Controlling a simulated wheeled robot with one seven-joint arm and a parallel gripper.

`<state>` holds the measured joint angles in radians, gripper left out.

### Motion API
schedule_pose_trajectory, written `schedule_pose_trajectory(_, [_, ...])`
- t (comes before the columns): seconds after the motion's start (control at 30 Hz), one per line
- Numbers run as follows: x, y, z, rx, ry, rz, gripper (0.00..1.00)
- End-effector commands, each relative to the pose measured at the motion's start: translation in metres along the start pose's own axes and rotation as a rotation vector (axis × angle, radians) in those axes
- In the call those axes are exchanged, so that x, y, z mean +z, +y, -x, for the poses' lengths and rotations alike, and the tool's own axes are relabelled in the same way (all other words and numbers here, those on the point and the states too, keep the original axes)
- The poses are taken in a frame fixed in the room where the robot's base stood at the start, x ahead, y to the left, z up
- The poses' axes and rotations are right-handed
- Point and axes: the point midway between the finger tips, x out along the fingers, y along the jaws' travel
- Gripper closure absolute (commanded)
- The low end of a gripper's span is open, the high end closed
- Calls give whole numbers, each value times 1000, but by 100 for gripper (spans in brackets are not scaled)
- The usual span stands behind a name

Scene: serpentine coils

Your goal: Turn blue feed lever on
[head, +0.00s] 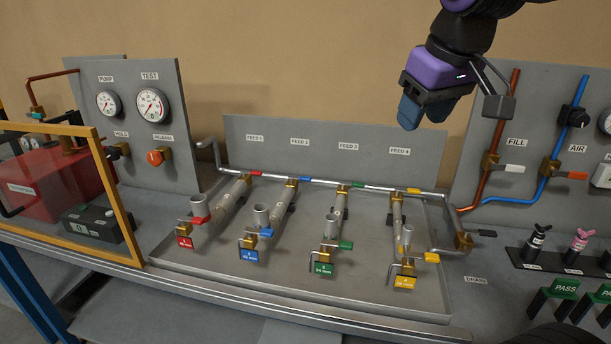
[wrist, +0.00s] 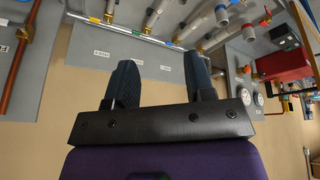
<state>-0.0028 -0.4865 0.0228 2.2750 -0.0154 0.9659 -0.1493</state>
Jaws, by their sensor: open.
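The blue feed lever (head: 265,233) is a small blue handle on the brass valve at the near end of the second coil from the left, under the FEED 2 label. A blue tag (head: 249,256) hangs in front of that valve. My gripper (head: 422,113) is high at the upper right, in front of the wall and above the back panel, well apart from the lever. In the wrist view its two dark fingers (wrist: 160,78) are spread with nothing between them. The coils show small at the top of that view, where I cannot clearly make out the blue lever.
Red (head: 200,220), green (head: 345,245) and yellow (head: 431,257) levers sit on the neighbouring coils in the grey tray (head: 300,285). An orange-framed guard (head: 118,200) stands at left. A FILL and AIR pipe panel (head: 535,135) stands at right. Space above the tray is clear.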

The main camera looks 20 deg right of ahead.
Motion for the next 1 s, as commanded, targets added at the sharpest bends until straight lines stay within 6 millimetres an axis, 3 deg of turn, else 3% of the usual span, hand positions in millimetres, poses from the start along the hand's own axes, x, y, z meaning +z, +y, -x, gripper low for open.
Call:
schedule_pose_trajectory(0.1, [-38,4,-5,-2,-28,58,51])
schedule_pose_trajectory(0.47, [-142,14,-37,-18,-95,232,51])
schedule_pose_trajectory(0.77, [-220,20,-87,-45,-150,374,51])
schedule_pose_trajectory(1.0, [-274,22,-140,-74,-190,484,51])
